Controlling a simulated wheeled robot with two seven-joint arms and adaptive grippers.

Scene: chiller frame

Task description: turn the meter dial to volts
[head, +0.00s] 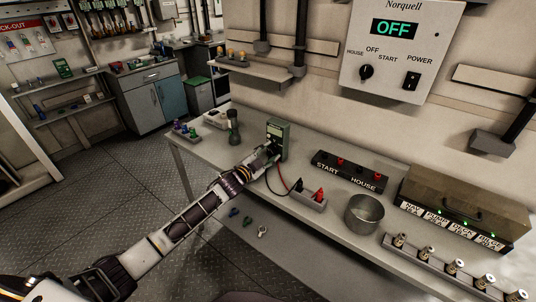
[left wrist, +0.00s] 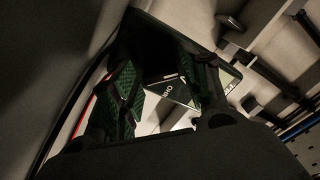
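The meter (head: 278,134) is a green box with a pale screen, upright on the grey bench. My left gripper (head: 271,150) is right at the lower part of its front and covers the dial, so I cannot see the dial's setting. In the left wrist view the two fingers with green ridged pads (left wrist: 165,90) stand apart, with a gap between them. A dark label with pale lettering (left wrist: 168,92) shows through that gap; I cannot read it surely. Contact with the dial cannot be made out. My right gripper is not in view.
A dark flashlight (head: 233,127) stands left of the meter. The wall panel reads OFF.

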